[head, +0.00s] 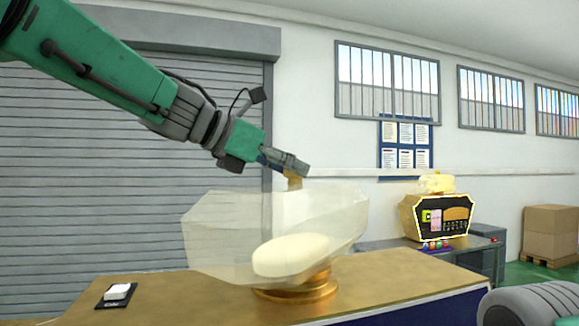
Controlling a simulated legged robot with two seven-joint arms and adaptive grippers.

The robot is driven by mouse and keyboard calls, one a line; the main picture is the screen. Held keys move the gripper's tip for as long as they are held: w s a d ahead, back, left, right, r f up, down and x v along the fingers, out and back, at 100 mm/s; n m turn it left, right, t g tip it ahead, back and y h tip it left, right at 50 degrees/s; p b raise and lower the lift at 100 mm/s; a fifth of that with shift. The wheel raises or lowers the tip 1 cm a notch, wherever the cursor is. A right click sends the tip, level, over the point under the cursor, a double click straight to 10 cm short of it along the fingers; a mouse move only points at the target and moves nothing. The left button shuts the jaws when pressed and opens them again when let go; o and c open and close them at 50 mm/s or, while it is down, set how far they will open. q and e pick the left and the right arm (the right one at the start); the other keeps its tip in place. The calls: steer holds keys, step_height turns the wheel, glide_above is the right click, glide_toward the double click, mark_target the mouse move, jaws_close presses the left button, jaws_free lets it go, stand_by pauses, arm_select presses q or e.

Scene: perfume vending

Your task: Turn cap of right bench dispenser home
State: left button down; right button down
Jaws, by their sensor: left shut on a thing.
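My left gripper (297,172) comes in from the upper left and is shut on a small gold cap (293,183). The cap is at the top of a large translucent faceted dispenser bottle (215,225); I cannot tell how far it is turned. A pale oval body (291,255) shows inside the bottle, and a round gold base (296,289) is under it. The bottle stands on a gold-topped bench (398,272). The fingers partly hide the cap. My right gripper is not in view.
A white switch on a black plate (117,293) lies at the bench's left. Behind at the right, a black and gold unit (437,217) with a pale bottle (437,183) on top stands on a grey counter (488,232). Cardboard boxes (550,229) stand farther right.

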arm_select(q)
steer(key=shift+w+d+r, duration=0.1)
steer(key=shift+w+d, duration=0.1)
steer(key=shift+d, duration=0.1)
stand_by(1.8)
